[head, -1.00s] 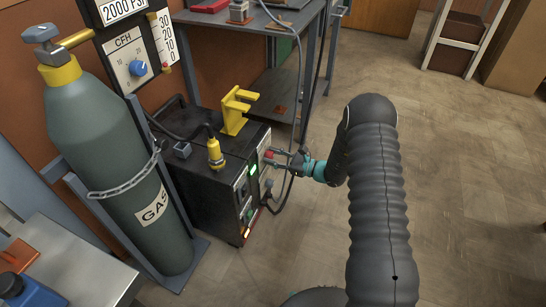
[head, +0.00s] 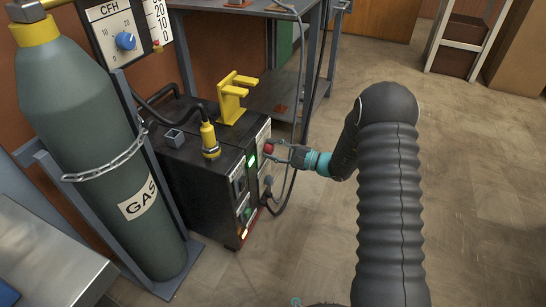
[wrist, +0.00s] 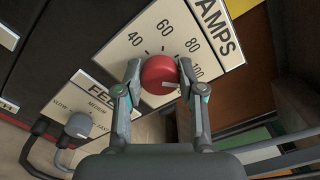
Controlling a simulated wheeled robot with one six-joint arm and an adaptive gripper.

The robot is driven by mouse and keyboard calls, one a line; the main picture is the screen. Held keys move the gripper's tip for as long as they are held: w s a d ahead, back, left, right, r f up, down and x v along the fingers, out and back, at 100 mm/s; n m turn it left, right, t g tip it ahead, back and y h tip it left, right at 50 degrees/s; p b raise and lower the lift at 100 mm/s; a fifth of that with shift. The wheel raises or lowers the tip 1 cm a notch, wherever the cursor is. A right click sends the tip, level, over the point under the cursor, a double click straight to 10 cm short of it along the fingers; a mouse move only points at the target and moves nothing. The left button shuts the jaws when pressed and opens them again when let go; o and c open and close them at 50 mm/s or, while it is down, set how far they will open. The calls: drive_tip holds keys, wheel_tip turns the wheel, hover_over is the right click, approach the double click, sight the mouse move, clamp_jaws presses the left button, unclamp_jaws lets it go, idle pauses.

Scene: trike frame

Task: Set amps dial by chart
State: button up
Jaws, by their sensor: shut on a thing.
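The red amps dial (wrist: 158,74) sits on a white scale plate (wrist: 222,54) marked AMPS, with 40, 60, 80 and 100 readable. My gripper (wrist: 157,82) is shut on the dial, one finger on each side. The dial's pale pointer mark is at its lower right, around or past the 100 side; the exact value cannot be told. In the head view, the red dial (head: 268,148) is on the front of the black welder (head: 190,172), and my gripper (head: 277,153) reaches it from the right. No chart is readable in these views.
A grey feed knob (wrist: 78,125) is at lower left in the wrist view. A chained green gas cylinder (head: 95,150) stands left of the welder. A cable hangs by the welder's front. The floor (head: 480,210) at right is clear.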

drive_tip(key=n, duration=0.2)
drive_tip(key=shift+n, duration=0.4)
drive_tip(key=n, duration=0.3)
drive_tip(key=shift+n, duration=0.3)
drive_tip(key=n, duration=0.3)
drive_tip(key=shift+n, duration=0.3)
drive_tip(key=n, duration=0.3)
drive_tip(key=shift+f+n, duration=0.1)
drive_tip(key=shift+n, duration=0.3)
drive_tip(key=n, duration=0.7)
drive_tip(key=shift+f, duration=0.1)
drive_tip(key=n, duration=0.6)
drive_tip(key=shift+w, duration=0.1)
drive_tip(key=shift+n, duration=0.3)
